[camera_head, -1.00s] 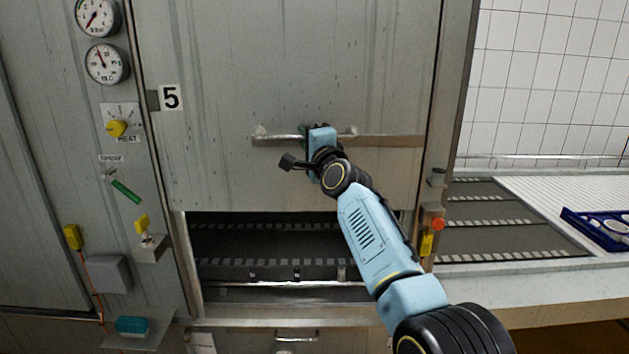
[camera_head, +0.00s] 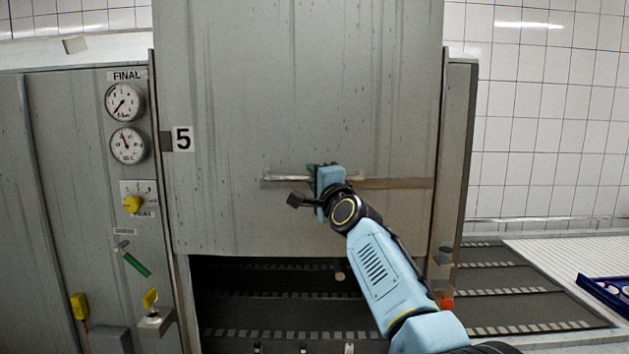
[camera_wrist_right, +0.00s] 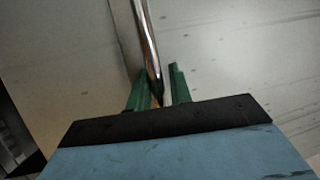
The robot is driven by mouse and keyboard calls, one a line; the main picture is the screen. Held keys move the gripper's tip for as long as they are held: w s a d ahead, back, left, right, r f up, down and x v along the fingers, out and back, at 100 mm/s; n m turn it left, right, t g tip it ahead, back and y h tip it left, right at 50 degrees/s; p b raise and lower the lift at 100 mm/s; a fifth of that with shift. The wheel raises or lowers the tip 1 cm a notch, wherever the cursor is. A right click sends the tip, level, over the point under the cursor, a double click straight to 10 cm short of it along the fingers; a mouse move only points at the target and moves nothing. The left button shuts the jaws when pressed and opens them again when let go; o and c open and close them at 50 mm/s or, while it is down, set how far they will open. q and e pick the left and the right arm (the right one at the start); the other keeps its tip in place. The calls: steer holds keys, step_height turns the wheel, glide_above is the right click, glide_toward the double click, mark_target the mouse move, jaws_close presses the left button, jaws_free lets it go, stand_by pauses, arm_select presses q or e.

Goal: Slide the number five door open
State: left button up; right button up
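The number five door (camera_head: 250,90) is a grey metal panel that is partly raised, with a dark opening below its lower edge. A black 5 on a white label (camera_head: 182,139) sits at its left edge. A horizontal metal handle bar (camera_head: 400,183) crosses the door. My right gripper (camera_head: 314,178) is at this bar. In the right wrist view the green fingers (camera_wrist_right: 156,88) lie on either side of the bar (camera_wrist_right: 148,45) and appear closed around it. My left gripper is not in view.
Inside the opening lies a dark slatted conveyor (camera_head: 275,300). At left, a panel holds gauges (camera_head: 124,102) and a yellow knob (camera_head: 132,204). At right, the belt continues (camera_head: 520,290) beside a blue tray (camera_head: 605,294). White tiles stand behind.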

steer(key=shift+o, duration=1.4)
steer(key=shift+f, duration=0.1)
